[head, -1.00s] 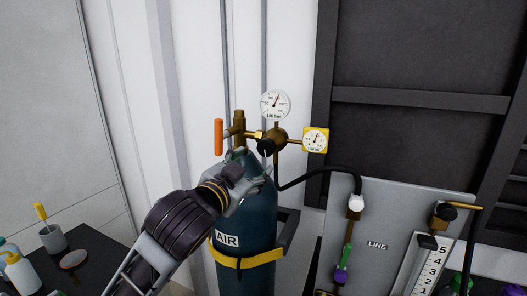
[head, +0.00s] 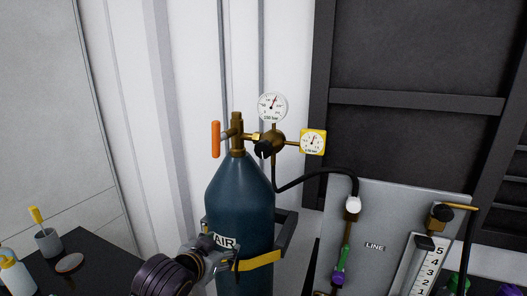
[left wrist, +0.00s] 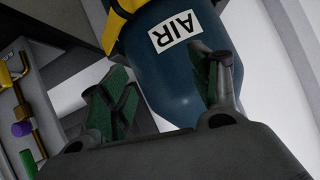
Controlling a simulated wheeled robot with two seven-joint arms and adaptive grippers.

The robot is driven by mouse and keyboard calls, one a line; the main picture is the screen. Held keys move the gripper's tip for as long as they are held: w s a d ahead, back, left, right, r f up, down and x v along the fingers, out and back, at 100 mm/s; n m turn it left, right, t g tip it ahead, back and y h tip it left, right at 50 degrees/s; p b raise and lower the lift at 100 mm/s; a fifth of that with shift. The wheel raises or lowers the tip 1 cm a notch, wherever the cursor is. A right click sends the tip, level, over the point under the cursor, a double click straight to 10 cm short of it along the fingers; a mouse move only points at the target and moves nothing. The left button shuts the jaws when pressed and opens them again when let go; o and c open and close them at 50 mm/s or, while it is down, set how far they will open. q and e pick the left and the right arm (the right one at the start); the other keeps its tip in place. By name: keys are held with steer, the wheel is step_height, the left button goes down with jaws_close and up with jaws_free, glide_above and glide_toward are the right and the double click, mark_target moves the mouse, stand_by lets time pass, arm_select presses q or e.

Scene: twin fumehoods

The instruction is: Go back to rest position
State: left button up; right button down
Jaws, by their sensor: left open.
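My left gripper (head: 206,248) is low in front of the dark blue AIR gas cylinder (head: 240,195) in the head view, beside its label. In the left wrist view my gripper (left wrist: 165,82) has its two green-padded fingers spread apart with nothing between them. The cylinder (left wrist: 180,75) lies beyond them there, with its AIR label (left wrist: 174,33) upside down. I cannot tell whether a finger touches the cylinder. My right gripper is in neither view.
The regulator (head: 276,142) with two gauges and an orange handle (head: 216,139) tops the cylinder. A yellow strap (head: 258,260) holds it. The LINE panel (head: 390,215) stands at the right. A dark table (head: 95,262) with a cup (head: 48,241) and bottle (head: 14,273) is at the left.

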arm_select(q)
steer(key=s+a+f+n+g+y, duration=0.15)
steer(key=s+a+f+g, duration=0.3)
steer(key=s+f, duration=0.65)
steer(key=s+a+f+n+g+y, duration=0.1)
steer(key=s+a+f+n+g, duration=0.15)
steer(key=s+a+f, duration=0.85)
steer(key=s+d+f+g, duration=0.1)
steer(key=d+f, duration=0.1)
steer(key=f, duration=1.7)
steer(key=s+d+f+g, duration=0.1)
steer(key=d+f, duration=0.2)
steer(key=f, duration=1.6)
steer(key=s+a+f, duration=0.2)
steer(key=s+f, duration=0.6)
steer(key=s, duration=0.2)
steer(key=s+a+f+m+g, duration=0.1)
steer(key=s+a+f, duration=0.1)
steer(key=s+f, duration=0.7)
steer(key=shift+s+f, duration=0.2)
steer(key=shift+s, duration=0.9)
steer(key=shift+a, duration=0.1)
